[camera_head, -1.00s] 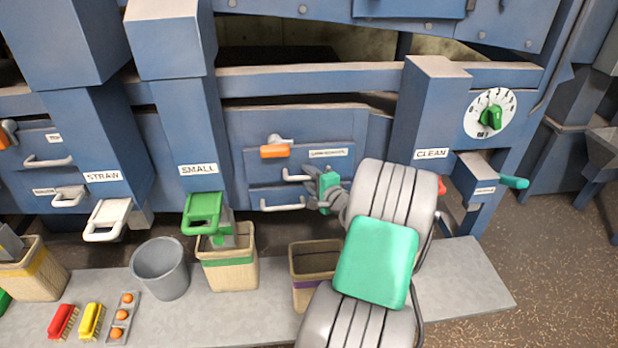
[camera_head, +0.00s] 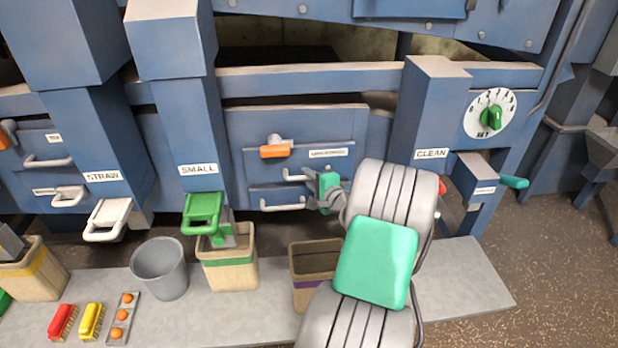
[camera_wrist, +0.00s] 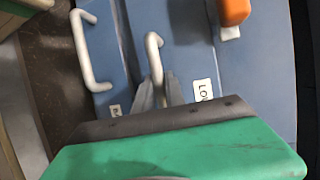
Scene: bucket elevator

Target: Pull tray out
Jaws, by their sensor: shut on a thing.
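The blue tray fronts are in the middle of the machine, one above the other. The upper front has a label (camera_head: 328,153) and a white bar handle (camera_head: 294,177). The lower front has a second white handle (camera_head: 282,206). My gripper (camera_head: 318,184) is at the right end of the upper handle. In the wrist view, its fingers (camera_wrist: 160,90) are closed around the near end of that handle (camera_wrist: 154,52), and the lower handle (camera_wrist: 84,50) is free to the left. My arm and the green gripper body hide part of the fronts. Both fronts look flush with the machine.
An orange lever (camera_head: 275,151) sits above the upper handle. A basket with a purple band (camera_head: 313,262) stands below, partly behind my arm. A green-banded basket (camera_head: 232,272) and a grey bucket (camera_head: 160,268) stand to its left on the grey platform (camera_head: 460,285).

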